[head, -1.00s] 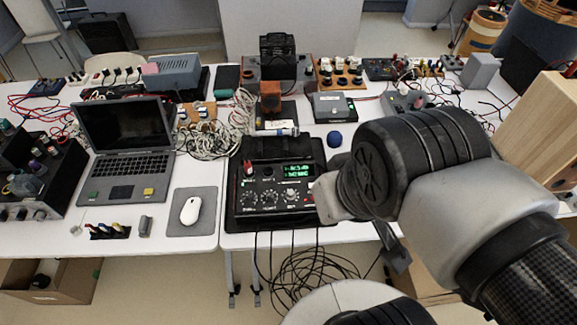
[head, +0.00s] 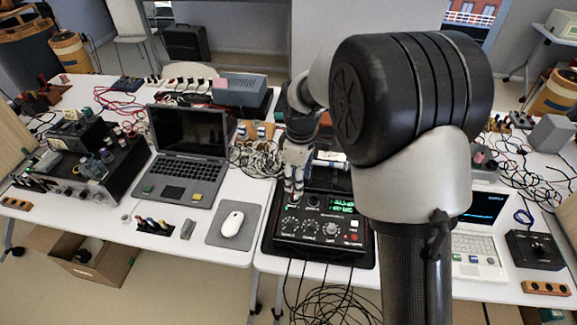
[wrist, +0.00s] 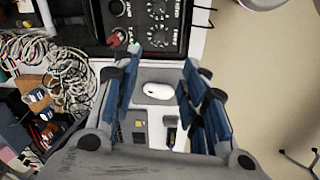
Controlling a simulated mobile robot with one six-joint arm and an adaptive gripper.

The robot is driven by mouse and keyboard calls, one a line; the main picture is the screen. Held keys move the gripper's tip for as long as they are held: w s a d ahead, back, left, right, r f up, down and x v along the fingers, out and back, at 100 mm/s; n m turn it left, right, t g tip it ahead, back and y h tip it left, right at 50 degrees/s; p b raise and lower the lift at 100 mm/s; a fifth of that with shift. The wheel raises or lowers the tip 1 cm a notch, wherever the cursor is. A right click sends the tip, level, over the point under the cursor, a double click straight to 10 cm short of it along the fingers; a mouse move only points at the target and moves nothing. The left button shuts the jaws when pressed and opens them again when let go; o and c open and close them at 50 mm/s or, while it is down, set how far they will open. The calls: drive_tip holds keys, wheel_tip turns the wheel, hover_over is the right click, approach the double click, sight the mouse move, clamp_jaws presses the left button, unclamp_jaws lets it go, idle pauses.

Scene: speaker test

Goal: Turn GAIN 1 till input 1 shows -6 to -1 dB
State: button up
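The black audio box (head: 268,246) lies on the white table, with a green two-line display (head: 341,203) too small to read surely. A row of dials and knobs runs along its front, including a left dial (head: 290,224) and a pale-capped knob (head: 331,228); I cannot read which is GAIN 1. My gripper (head: 296,192) points down over the box's back left part, hiding it. In the wrist view my gripper (wrist: 161,62) is open and empty, with the box's knobs (wrist: 158,37) and a red-capped piece (wrist: 118,38) beyond the fingertips.
A laptop (head: 181,160), a white mouse (head: 232,223) on a grey pad (head: 222,237) and a tangle of pale cables (head: 257,158) lie left of the box. A white laptop-like instrument (head: 478,240) stands right. Black cables hang below the table's front edge.

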drive_tip(key=n, duration=0.2)
hover_over(291, 220)
wheel_tip(291, 220, down, 5)
drive_tip(key=shift+g, duration=0.3)
wheel_tip(291, 220, down, 18)
drive_tip(key=b, duration=0.4)
drive_tip(key=shift+s+r, duration=0.1)
drive_tip(key=shift+r, duration=0.05)
drive_tip(key=shift+c, duration=0.2)
clamp_jaws()
